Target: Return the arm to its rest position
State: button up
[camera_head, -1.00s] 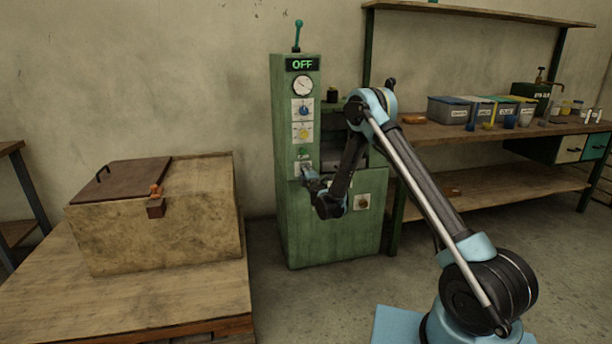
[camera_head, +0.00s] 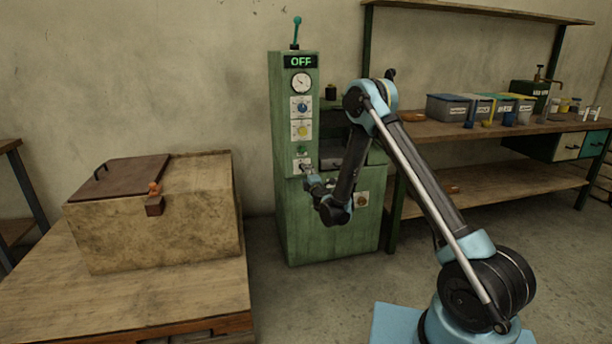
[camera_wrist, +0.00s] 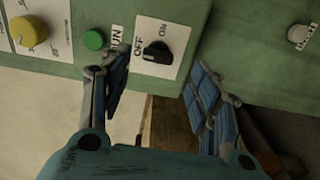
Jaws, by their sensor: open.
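My arm reaches from its base at the lower right up and over to the front of the green machine (camera_head: 330,225). My gripper (camera_head: 309,174) is near the machine's lower control plates. In the wrist view my gripper (camera_wrist: 158,100) is open, with its blue-padded fingers apart and nothing between them. A black rotary switch (camera_wrist: 157,51) on a white ON/OFF plate lies just beyond the fingertips, apart from them. The green RUN button (camera_wrist: 95,40) is beside the left finger. The machine's display (camera_head: 301,62) reads OFF.
A wooden box with a brown lid (camera_head: 118,178) stands on a low table (camera_head: 170,305) at the left. A workbench (camera_head: 440,132) at the right holds several bins and bottles. Floor shows between the low table and machine. A yellow knob (camera_wrist: 28,31) is at upper left.

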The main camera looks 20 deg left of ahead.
jog(key=shift+s+d, duration=0.35)
jog(key=shift+s, duration=0.25)
